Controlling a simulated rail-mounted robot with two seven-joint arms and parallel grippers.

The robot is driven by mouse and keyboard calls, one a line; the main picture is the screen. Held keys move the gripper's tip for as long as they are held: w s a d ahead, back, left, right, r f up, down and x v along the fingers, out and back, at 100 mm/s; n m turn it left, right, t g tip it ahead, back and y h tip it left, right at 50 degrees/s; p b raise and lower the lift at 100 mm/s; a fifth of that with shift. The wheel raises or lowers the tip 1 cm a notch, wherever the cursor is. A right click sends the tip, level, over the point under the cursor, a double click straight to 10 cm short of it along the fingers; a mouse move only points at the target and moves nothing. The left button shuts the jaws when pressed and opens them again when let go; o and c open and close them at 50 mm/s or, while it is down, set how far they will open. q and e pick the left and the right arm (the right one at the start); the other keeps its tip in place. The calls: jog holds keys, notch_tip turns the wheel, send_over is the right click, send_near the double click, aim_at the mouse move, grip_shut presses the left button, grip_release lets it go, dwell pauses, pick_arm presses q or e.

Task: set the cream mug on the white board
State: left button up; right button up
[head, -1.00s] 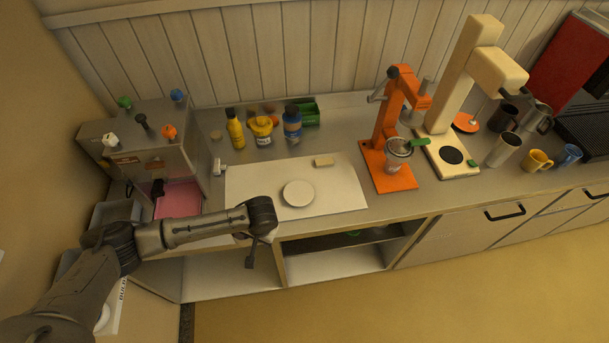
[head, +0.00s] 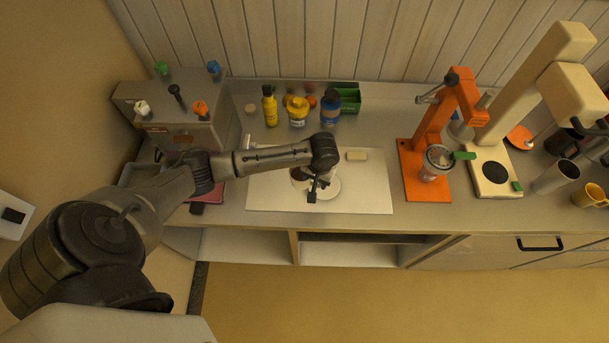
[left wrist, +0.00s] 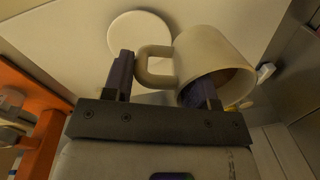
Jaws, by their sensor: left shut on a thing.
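The cream mug (left wrist: 210,55) is in my left gripper (left wrist: 163,85), with its handle between the two fingers and one finger at its open mouth. In the head view, my left gripper (head: 318,188) is over the white board (head: 265,192), and the mug (head: 298,174) is partly hidden by the arm. A round white plate (head: 333,188) lies on the board beside the mug. I cannot tell whether the mug touches the board. My right gripper is not in view.
A small beige block (head: 357,155) lies at the board's back edge. Behind stand a yellow bottle (head: 270,108), a yellow jar (head: 297,112) and a blue jar (head: 330,108). An orange machine (head: 425,150) stands to the right. The board's right part is clear.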

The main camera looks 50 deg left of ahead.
aim_at(295, 172)
pick_arm(q)
jog(key=a+f, duration=0.1)
jog(key=a, duration=0.1)
jog(key=s+a+f, duration=0.1)
jog(key=a+f, duration=0.1)
jog(key=a, duration=0.1)
jog(key=s+a+f, duration=0.1)
jog(key=a+f, duration=0.1)
jog(key=a, duration=0.1)
jog(key=shift+a+p, duration=0.1)
jog(key=shift+p, duration=0.25)
jog(key=shift+f, duration=2)
jog(key=shift+f, duration=0.1)
jog(key=o, duration=1.1)
jog(key=shift+o, duration=0.2)
